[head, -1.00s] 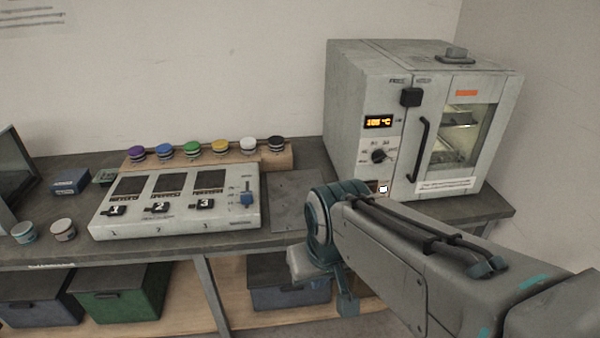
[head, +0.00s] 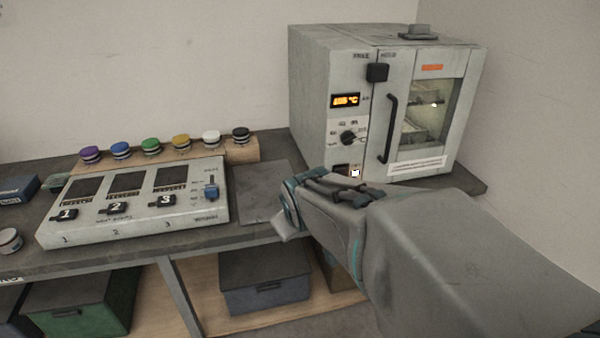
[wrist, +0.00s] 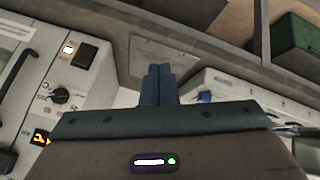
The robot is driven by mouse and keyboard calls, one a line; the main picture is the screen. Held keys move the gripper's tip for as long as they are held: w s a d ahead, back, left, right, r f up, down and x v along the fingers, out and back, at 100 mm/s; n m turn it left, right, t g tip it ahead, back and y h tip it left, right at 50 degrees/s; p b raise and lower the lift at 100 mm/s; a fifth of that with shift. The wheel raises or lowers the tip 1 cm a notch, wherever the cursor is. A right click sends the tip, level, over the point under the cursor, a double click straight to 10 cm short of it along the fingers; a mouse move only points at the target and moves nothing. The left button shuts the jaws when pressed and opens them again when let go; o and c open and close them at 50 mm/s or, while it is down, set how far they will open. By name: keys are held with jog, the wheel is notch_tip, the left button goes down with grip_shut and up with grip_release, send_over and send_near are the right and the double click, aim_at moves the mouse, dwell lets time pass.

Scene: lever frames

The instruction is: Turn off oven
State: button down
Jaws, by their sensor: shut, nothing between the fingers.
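The oven (head: 310,90) is a grey box on the right of the bench. Its display (head: 345,100) glows orange, and the window looks lit. A black round knob (head: 348,138) sits below the display, and a small rocker switch with a lit white part (head: 355,173) is near the bottom. In the wrist view the knob (wrist: 60,95) and lit switch (wrist: 69,49) are at the left, the picture turned over. My gripper (wrist: 157,68) is shut and empty, its fingers apart from the oven.
A white panel with three numbered black levers and a blue slider (head: 211,188) stands left of the oven. Several coloured knobs line a wooden block (head: 240,152) behind it. A flat grey plate (head: 262,190) lies between panel and oven. Bins (head: 265,280) sit below.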

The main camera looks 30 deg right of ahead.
aim_at(344, 173)
jog(key=w+d+f+n+t+b, duration=0.1)
jog(key=d+f+n+t+b, duration=0.2)
jog(key=d+b, duration=0.3)
jog(key=w+d+f+n+t+h+b, duration=0.1)
jog(key=d+f+n+t+b, duration=0.3)
jog(key=d+n+t+b, duration=0.1)
jog(key=w+d+f+n+t+b, duration=0.1)
jog(key=d+f+n+t+b, duration=0.3)
jog(key=d+b, duration=0.5)
jog(key=shift+w+d+f+n+h, duration=0.15)
jog(key=shift+w+d+n+h, duration=0.2)
jog(key=shift+d+n, duration=0.55)
jog(key=shift+w+d, duration=0.1)
jog(key=b+x, duration=0.1)
jog(key=x, duration=1.3)
jog(key=shift+f+b, duration=0.1)
jog(key=shift+b, duration=0.2)
